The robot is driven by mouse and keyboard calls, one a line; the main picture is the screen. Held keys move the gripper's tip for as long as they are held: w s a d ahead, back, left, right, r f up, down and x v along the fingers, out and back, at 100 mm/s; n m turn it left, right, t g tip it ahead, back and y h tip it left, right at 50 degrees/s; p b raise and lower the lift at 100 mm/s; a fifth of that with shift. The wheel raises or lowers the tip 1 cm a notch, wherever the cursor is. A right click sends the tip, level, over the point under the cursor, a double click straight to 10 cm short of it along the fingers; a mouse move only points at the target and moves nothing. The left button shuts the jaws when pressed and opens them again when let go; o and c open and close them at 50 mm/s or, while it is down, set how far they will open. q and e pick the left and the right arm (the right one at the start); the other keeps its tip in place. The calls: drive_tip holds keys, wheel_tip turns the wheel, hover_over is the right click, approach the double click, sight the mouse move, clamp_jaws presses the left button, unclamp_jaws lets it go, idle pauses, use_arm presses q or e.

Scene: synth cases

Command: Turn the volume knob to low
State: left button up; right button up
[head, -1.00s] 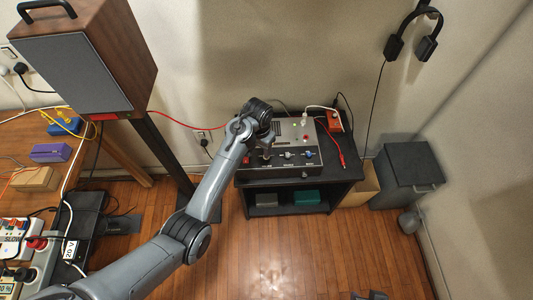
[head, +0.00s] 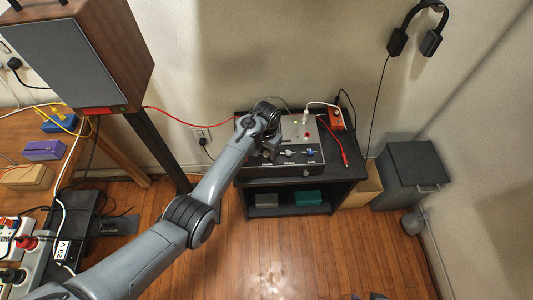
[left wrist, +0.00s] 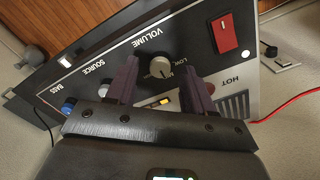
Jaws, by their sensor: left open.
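The grey amplifier (head: 308,168) stands on a black shelf unit by the wall. In the left wrist view its panel (left wrist: 205,38) appears tilted, with a round grey volume knob (left wrist: 160,68) under the word VOLUME. A "LOW" label shows beside the knob; its exact setting is too small to read. My left gripper (left wrist: 159,84) is open, its two dark fingers on either side of the knob with gaps visible; contact is not seen. In the head view my left gripper (head: 270,152) is over the panel's front and hides part of it. A dark tip of my right gripper (head: 375,297) shows at the bottom edge.
A red rocker switch (left wrist: 225,33) and the blue bass knob (left wrist: 69,107) are on the same panel. A red cable and an orange power strip (head: 337,119) lie beside the amplifier. A speaker (head: 70,60) stands at left. The wooden floor (head: 285,255) in front is clear.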

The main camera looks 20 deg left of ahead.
use_arm(q)
drive_tip(key=shift+f, duration=0.65)
clamp_jaws()
